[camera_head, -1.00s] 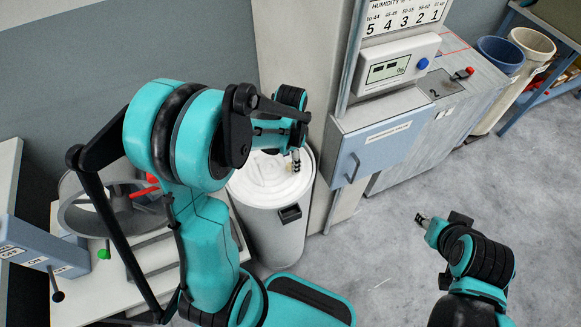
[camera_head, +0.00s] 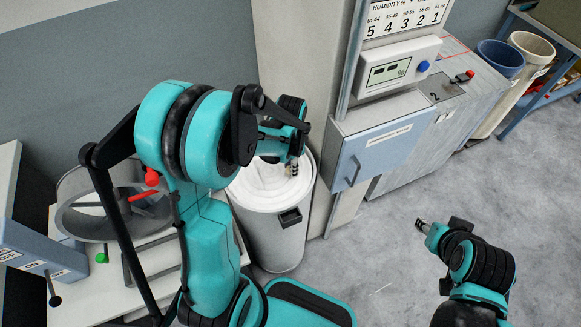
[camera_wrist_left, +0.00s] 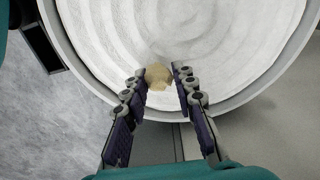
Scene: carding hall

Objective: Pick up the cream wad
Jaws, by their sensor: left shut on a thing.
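The cream wad (camera_wrist_left: 159,77) is a small tan lump between the two fingertips of my left gripper (camera_wrist_left: 160,76) in the left wrist view. My left gripper is shut on it, over the white coiled filling (camera_wrist_left: 215,45) near the rim of a round can (camera_wrist_left: 262,98). Whether the wad still touches the coils I cannot tell. In the head view my left gripper (camera_head: 292,168) points down at the right side of the can (camera_head: 275,240), and the wad is not clearly visible there. My right gripper (camera_head: 421,225) is over the floor; its fingers are too small to judge.
A pillar and a blue-grey drawer box (camera_head: 373,152) stand right of the can. A humidity display (camera_head: 398,67) hangs above it. A bench with a round metal drum (camera_head: 85,222) is at left. Blue (camera_head: 500,60) and cream bins (camera_head: 527,62) stand back right. Floor at right is clear.

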